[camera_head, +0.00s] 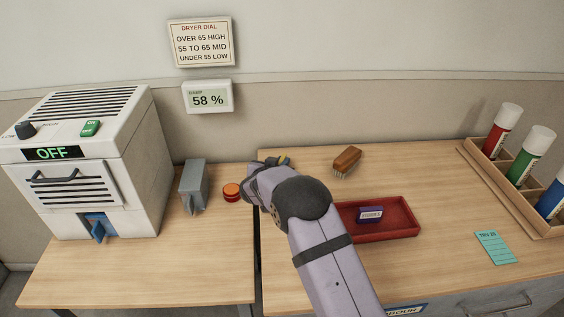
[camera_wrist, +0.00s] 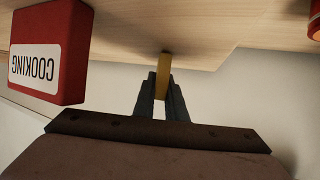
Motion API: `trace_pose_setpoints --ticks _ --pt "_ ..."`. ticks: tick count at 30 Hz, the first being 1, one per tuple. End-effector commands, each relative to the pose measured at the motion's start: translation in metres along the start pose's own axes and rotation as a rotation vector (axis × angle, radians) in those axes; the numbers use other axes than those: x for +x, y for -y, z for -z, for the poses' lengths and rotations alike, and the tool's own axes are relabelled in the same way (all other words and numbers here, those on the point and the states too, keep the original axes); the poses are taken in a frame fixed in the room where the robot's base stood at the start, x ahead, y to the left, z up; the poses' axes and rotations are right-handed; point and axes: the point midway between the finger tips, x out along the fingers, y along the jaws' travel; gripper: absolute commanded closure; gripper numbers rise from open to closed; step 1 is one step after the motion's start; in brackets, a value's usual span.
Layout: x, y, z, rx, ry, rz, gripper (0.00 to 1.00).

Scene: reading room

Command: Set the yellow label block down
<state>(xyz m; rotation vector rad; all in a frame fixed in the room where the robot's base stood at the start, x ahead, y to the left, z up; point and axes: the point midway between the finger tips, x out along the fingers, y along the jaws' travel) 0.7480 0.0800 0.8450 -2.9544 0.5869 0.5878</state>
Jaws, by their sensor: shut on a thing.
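My gripper (camera_wrist: 163,88) is shut on the yellow label block (camera_wrist: 164,62), a narrow yellow piece sticking out past the fingertips. In the wrist view its far end is seen against the wooden table top; I cannot tell whether it touches. In the head view a bit of yellow (camera_head: 284,160) shows at my gripper (camera_head: 272,163), near the back left of the right-hand table (camera_head: 415,165). My arm hides much of that area. No writing on the yellow block can be seen.
A red block labelled COOKING (camera_wrist: 72,50) stands close to my gripper. A round red-orange thing (camera_head: 231,191) lies left. Clear wood lies beyond the brush.

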Motion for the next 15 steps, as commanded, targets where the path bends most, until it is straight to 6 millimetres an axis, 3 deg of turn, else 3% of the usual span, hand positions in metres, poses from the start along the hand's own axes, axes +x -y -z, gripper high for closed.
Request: trace_pose_setpoints --ticks 13,14,15 --pt "0.0016 0.0000 -0.0039 0.000 0.000 0.000 1.00" --pt "0.0013 -0.0001 -0.0033 0.000 0.000 0.000 0.84" --pt "0.0011 -0.0001 -0.0028 0.000 0.000 0.000 0.74"
